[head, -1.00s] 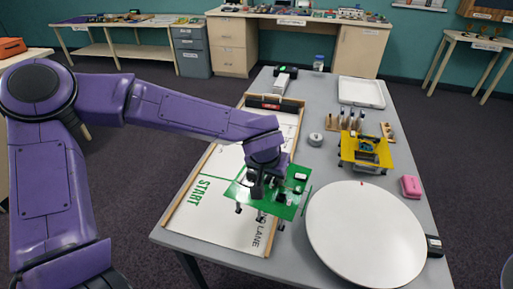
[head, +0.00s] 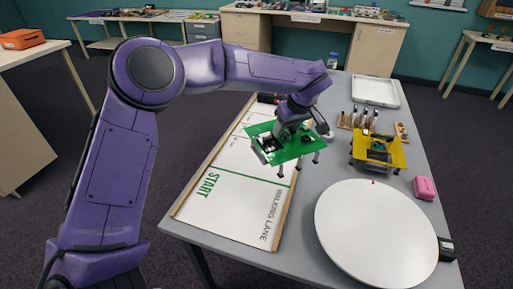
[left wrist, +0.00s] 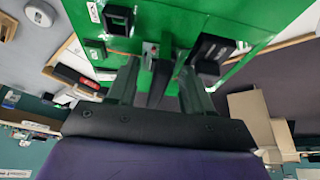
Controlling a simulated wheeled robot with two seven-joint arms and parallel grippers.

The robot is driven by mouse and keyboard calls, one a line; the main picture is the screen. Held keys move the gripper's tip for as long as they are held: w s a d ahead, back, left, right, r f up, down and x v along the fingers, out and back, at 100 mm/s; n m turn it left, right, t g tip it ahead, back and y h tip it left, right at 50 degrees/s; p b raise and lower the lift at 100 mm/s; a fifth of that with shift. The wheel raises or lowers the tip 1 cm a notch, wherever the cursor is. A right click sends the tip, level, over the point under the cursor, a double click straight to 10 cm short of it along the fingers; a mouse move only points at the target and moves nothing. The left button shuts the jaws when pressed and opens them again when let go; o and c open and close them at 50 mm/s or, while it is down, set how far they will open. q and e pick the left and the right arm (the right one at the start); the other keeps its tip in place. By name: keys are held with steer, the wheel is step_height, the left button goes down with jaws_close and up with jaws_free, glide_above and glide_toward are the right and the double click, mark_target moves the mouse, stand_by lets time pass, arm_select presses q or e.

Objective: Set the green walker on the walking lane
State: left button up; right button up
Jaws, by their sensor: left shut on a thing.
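The green walker (head: 293,150) is a green plate with dark parts on top and thin legs below. My left gripper (head: 287,132) is shut on it from above. It is held in the air, slightly tilted, over the right part of the walking lane (head: 220,205), with its legs hanging free. The lane is a white board with wooden edges, a green START line and lettering. In the left wrist view the green plate (left wrist: 190,22) fills the top, between the fingers (left wrist: 155,85). My right gripper is not in view.
A round white disc (head: 375,230) lies on the grey table right of the lane. A yellow walker (head: 378,150), a pink block (head: 425,188), a tool stand (head: 358,122) and a white tray (head: 375,91) stand at the right and back. The lane's near part is clear.

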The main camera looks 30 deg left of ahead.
mark_target(259, 130)
arm_select(q)
steer(key=a, duration=0.2)
steer(key=a+f, duration=0.1)
steer(key=a, duration=0.1)
steer(key=a+f, duration=0.1)
steer(key=a, duration=0.1)
steer(key=shift+s+a+f+p, duration=0.1)
steer(key=shift+s+f+p, duration=0.1)
steer(key=shift+s+p, duration=0.15)
steer(key=a+f, duration=0.1)
steer(key=f, duration=0.1)
steer(key=a+f, duration=0.2)
steer(key=shift+s+a, duration=0.15)
steer(key=shift+s, duration=0.05)
steer(key=x, duration=0.2)
steer(key=s+x, duration=0.1)
steer(key=x, duration=0.2)
steer(key=shift+s+a+f, duration=0.1)
steer(key=shift+a+f, duration=0.05)
steer(key=shift+f, duration=0.3)
steer(key=o, duration=1.2)
steer(key=shift+f, duration=0.1)
steer(key=shift+c, duration=0.2)
